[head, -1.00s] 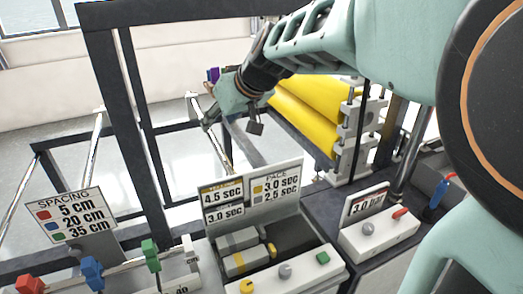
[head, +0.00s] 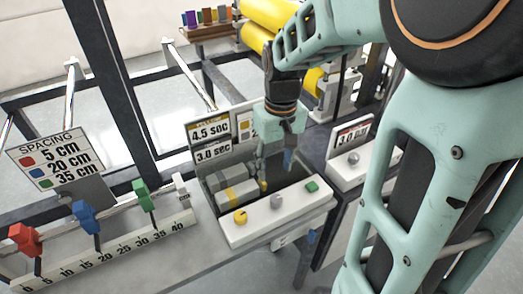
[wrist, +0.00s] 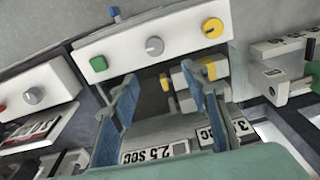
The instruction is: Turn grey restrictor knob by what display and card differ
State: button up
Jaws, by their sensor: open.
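The grey knob (head: 276,202) sits on a white panel (head: 240,235), between a yellow knob and a green button; it also shows in the wrist view (wrist: 155,46). Behind it a board carries two readouts, 4.5 sec (head: 211,131) and 3.0 sec (head: 213,152). The PACE card (head: 243,128) on the same board is mostly hidden by my gripper; the wrist view shows its 2.5 sec line (wrist: 152,154). My gripper (head: 276,164) is open and empty, pointing down above the recess behind the panel. In the wrist view the grey knob appears beyond and between the fingertips (wrist: 158,72), apart from them.
A second white panel (head: 375,165) at right has another grey knob (head: 353,158) under a 3.0 readout. At left stand a SPACING card (head: 60,160) and a ruler (head: 110,255) with red, blue and green sliders.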

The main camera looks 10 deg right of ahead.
aim_at(278, 199)
jog(key=f, duration=0.7)
jog(key=s+f+b, duration=0.1)
jog(key=f, duration=0.3)
jog(key=shift+s+d+f, duration=0.1)
jog(key=shift+d+f, duration=0.2)
jog(key=shift+d, duration=0.1)
grip_shut()
jog(key=shift+r+n+p, duration=0.2)
jog(key=shift+n+p, duration=0.7)
jog(key=shift+n, duration=0.3)
jog(key=shift+d+f+n+p, duration=0.15)
jog(key=shift+n+p, duration=0.4)
jog(key=shift+n, duration=0.85)
